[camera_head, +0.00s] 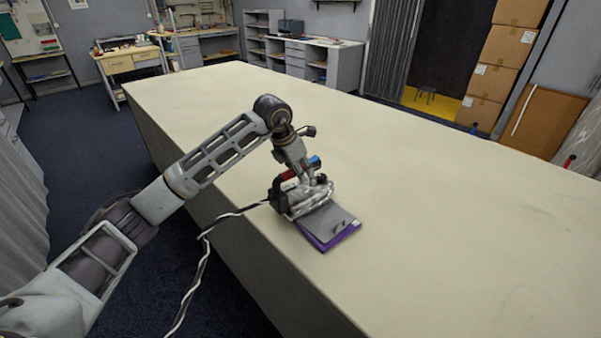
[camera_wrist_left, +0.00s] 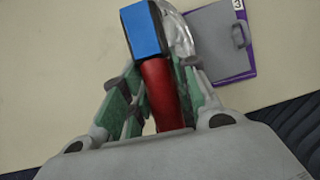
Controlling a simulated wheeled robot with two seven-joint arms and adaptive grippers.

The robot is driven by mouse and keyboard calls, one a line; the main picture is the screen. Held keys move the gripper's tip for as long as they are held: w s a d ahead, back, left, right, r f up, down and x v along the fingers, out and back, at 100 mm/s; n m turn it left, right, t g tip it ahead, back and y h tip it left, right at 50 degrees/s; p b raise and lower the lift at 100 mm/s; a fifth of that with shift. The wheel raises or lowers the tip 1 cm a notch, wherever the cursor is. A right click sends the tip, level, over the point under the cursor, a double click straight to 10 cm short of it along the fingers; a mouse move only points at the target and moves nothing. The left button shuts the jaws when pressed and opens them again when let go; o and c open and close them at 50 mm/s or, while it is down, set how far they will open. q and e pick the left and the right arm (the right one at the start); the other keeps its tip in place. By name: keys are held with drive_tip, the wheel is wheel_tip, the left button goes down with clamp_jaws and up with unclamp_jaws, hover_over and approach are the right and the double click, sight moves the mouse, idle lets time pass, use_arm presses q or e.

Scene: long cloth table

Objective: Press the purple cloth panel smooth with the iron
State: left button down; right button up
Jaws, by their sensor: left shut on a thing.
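My left gripper (camera_head: 297,178) is shut around the red handle of the iron (camera_head: 306,200). In the left wrist view the red handle (camera_wrist_left: 163,95) with a blue end lies between my green-padded fingers. The iron's silvery body is at the upper left end of the purple panel (camera_head: 325,245); I cannot tell whether it rests on it. A grey flat sheet with a darker grey handle shape covers most of the panel, leaving purple along the edges. In the wrist view the purple edge (camera_wrist_left: 252,50) and a label "3" show. My right gripper is out of view.
The panel lies near the front edge of the long cream table (camera_head: 440,200). A black-and-white cord (camera_head: 205,255) runs from the iron over that edge. The tabletop to the right and behind is clear. Cardboard boxes (camera_head: 505,55) stand beyond the far side.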

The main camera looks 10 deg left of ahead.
use_arm(q)
drive_tip(key=shift+w+r+p, duration=0.15)
drive_tip(key=shift+r+p, duration=0.15)
drive_tip(key=shift+r, duration=0.65)
drive_tip(key=shift+r+p, duration=0.4)
drive_tip(key=shift+r, duration=0.85)
drive_tip(key=shift+r+p, duration=0.2)
drive_tip(key=shift+p, duration=0.1)
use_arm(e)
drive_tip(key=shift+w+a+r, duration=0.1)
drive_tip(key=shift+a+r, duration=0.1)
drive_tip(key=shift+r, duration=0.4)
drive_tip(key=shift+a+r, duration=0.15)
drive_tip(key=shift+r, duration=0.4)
